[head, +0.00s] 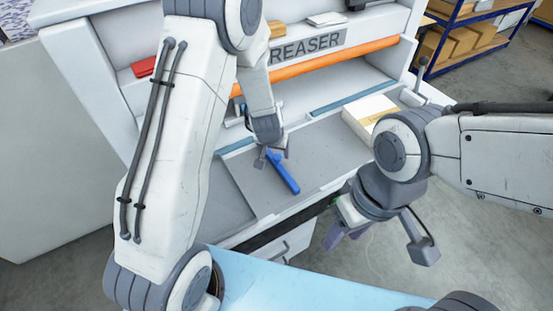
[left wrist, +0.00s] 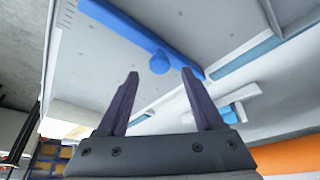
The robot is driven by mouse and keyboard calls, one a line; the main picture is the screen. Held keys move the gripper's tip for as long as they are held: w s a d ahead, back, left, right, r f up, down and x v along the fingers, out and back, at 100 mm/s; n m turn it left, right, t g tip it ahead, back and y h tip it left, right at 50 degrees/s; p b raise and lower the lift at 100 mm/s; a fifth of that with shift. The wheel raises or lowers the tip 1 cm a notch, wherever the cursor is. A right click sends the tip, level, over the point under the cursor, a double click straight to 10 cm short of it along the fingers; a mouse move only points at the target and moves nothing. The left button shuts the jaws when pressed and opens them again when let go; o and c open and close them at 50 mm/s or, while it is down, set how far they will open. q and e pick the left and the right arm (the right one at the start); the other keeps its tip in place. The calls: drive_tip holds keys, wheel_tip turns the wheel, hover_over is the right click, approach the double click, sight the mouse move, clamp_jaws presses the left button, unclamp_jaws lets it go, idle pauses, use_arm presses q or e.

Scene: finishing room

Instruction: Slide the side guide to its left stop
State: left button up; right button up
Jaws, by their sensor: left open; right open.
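The side guide is a blue bar (head: 285,175) lying on the grey bed of the creaser. It also shows in the left wrist view as a long blue bar (left wrist: 125,28) with a round blue knob (left wrist: 160,63). My left gripper (head: 271,158) is over the guide's far end. In the left wrist view its two dark fingers (left wrist: 165,85) are apart, with the knob ahead of and between the tips, and nothing held. My right gripper (head: 347,231) hangs open and empty in front of the machine's front edge, right of the guide.
An orange roller (head: 335,63) runs across the machine behind the bed. A stack of white paper (head: 366,114) lies at the bed's right. A lever (head: 421,75) stands further right. Bed space beside the guide is clear. A light blue surface (head: 290,285) is nearest me.

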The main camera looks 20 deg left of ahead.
sight(277, 157)
use_arm(q)
drive_tip(key=shift+b+x, duration=0.4)
drive_tip(key=shift+x, duration=1.3)
clamp_jaws()
